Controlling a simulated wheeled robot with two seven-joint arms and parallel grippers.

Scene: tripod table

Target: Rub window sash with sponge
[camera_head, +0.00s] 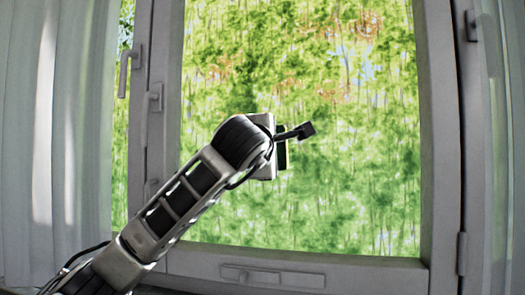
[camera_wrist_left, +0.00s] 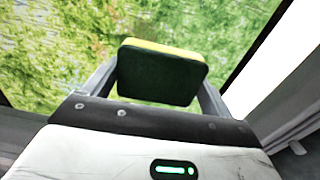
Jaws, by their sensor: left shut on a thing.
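The window sash (camera_head: 438,150) is a grey frame around a large glass pane in the head view. My left gripper (camera_head: 281,152) is in front of the middle of the pane, with my wrist hiding most of it. In the left wrist view its two fingers are shut on a sponge (camera_wrist_left: 162,72), which has a dark green face and a yellow edge. In the head view only a dark green sliver of the sponge (camera_head: 283,156) shows beside my wrist. I cannot tell whether the sponge touches the glass. My right gripper is out of view.
Handles (camera_head: 126,74) stick out at the left of the sash. A pale curtain (camera_head: 55,140) hangs at the far left. The pane's area right of my wrist is clear.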

